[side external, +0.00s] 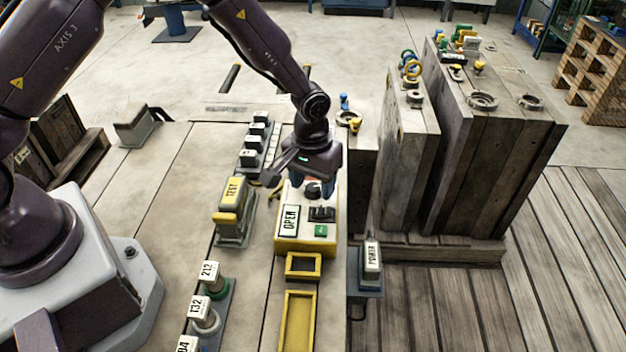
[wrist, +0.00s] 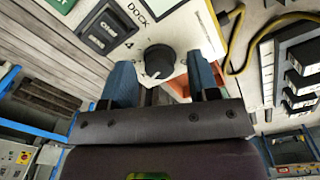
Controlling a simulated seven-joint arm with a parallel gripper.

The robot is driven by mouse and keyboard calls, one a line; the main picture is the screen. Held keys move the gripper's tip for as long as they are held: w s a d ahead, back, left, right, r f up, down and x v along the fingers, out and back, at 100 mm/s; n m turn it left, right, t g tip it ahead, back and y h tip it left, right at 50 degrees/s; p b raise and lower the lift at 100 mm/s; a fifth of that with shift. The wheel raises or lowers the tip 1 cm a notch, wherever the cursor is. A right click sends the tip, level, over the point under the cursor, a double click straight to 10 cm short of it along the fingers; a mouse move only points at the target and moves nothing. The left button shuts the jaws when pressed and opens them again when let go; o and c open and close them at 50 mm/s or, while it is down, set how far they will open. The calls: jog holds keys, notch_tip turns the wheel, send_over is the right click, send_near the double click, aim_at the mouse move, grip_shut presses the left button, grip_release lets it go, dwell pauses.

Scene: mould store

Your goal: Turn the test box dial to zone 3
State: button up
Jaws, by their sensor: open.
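The test box (side external: 305,243) is a yellow case with a white top, standing on the worktable. Its round black dial (side external: 313,190) is at the far end of the top, and also shows in the wrist view (wrist: 158,61). My gripper (wrist: 160,68) is open. Its two blue fingertips stand on either side of the dial, with visible gaps. I cannot tell how high they are above the panel. In the side view my gripper is above the far end of the box and partly hides it. The zone the dial points to is not readable.
A yellow cable (wrist: 236,45) runs close by. Tall wooden moulds (side external: 500,160) stand at right.

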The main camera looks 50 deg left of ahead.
jog(key=c, duration=0.9)
jog(key=shift+c, duration=0.2)
jog(key=shift+m, duration=0.3)
jog(key=m, duration=0.3)
jog(key=shift+m, duration=2)
jog(key=o, duration=0.9)
